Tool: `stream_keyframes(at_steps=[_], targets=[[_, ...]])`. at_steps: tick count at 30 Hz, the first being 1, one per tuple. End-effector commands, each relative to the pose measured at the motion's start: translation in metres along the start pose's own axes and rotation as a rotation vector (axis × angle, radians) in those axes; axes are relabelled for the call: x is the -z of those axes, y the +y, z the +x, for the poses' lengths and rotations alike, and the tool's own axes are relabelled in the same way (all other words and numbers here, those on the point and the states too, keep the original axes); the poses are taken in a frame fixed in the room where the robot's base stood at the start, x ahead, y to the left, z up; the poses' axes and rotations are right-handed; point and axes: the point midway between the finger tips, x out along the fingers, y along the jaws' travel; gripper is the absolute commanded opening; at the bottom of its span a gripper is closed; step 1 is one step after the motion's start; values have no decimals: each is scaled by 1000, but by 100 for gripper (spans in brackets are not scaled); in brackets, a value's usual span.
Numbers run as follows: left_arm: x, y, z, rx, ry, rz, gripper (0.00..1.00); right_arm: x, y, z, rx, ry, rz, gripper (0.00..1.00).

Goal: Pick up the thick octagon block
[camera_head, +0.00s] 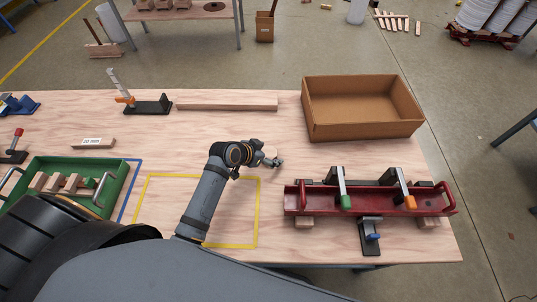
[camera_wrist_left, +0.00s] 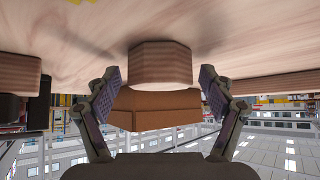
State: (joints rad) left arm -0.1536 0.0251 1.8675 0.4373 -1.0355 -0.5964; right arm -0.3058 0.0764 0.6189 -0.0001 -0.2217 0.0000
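The thick octagon block (camera_wrist_left: 161,66) is light brown wood with flat side faces, resting on the wooden table, which appears at the top of the left wrist view. In the head view only a small pale part of the block (camera_head: 270,149) shows behind my left gripper (camera_head: 272,160). In the left wrist view my left gripper (camera_wrist_left: 160,78) is open, with one finger on each side of the block. Gaps show between the fingers and the block's sides, so it is not gripped. My right gripper is in neither view.
An open cardboard box (camera_head: 362,128) stands at the back right. A red tray (camera_head: 300,201) with clamps lies to the right, and a green tray (camera_head: 113,188) with wooden pieces to the left. A long wooden plank (camera_head: 228,104) lies behind. The table around the yellow outline is mostly clear.

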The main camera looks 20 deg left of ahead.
Motion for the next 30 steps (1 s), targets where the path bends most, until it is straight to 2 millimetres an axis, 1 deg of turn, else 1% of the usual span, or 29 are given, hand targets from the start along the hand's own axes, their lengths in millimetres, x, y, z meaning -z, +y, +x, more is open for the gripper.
stream_keyframes(at_steps=[1,9,12,19,23,26,27,29,30], targets=[[0,0,0,0,0,0,72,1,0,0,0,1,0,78],[0,0,0,0,0,0,35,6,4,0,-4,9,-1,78],[0,0,0,0,0,0,24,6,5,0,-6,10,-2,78],[1,0,-1,0,1,0,23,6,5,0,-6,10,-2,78],[7,0,-7,1,3,1,23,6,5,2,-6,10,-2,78],[20,-1,-18,1,6,2,23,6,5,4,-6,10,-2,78],[24,1,-28,1,4,3,23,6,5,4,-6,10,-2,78],[27,10,-47,1,3,1,23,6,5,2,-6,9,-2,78],[29,15,-61,0,3,2,23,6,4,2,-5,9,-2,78]])
